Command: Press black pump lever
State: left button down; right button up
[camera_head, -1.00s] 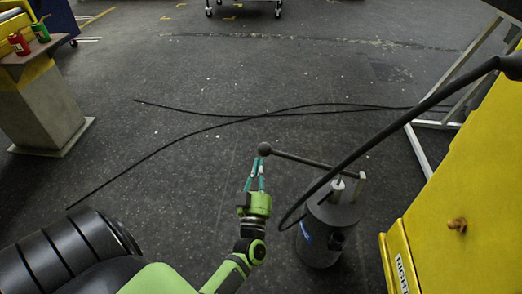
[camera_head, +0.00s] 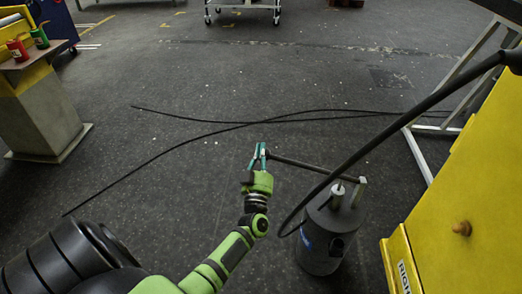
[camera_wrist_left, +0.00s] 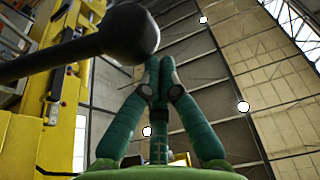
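The black pump lever (camera_head: 305,165) reaches left from the top of the dark grey cylindrical pump (camera_head: 322,235) in the head view. My left gripper (camera_head: 259,148) is at the lever's free end and covers its ball there. In the left wrist view the black ball (camera_wrist_left: 128,34) and rod of the lever show large at upper left, beside and overlapping the tips of the teal fingers (camera_wrist_left: 160,62). The fingertips are drawn together with nothing seen between them. I cannot tell whether they touch the ball. My right gripper is out of view.
A thick black hose (camera_head: 400,120) arcs over the pump to the yellow machine (camera_head: 465,190) at right. Thin black cables (camera_head: 190,150) lie on the dark floor. A stand (camera_head: 45,115) with red and green cans is at left. Floor left of the pump is mostly free.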

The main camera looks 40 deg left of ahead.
pick_arm(q)
notch_tip(320, 180, down, 12)
jog(key=s+a+n+g+y+b, duration=0.1)
jog(key=a+n+y+b, duration=0.1)
jog(key=n+b, duration=0.3)
jog(key=b, duration=0.4)
jog(key=shift+s+g, duration=0.3)
jog(key=shift+s, duration=0.05)
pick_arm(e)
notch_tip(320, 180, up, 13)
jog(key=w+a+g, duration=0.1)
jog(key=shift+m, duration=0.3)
pick_arm(q)
jog(key=shift+r, duration=0.15)
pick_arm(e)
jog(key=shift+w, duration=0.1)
pick_arm(q)
notch_tip(320, 180, up, 5)
jog(key=p, duration=0.4)
jog(key=a+v, duration=0.1)
jog(key=v, duration=0.8)
jog(key=shift+s+d+f, duration=0.15)
jog(key=shift+s+f, duration=0.1)
jog(key=shift+s, duration=0.4)
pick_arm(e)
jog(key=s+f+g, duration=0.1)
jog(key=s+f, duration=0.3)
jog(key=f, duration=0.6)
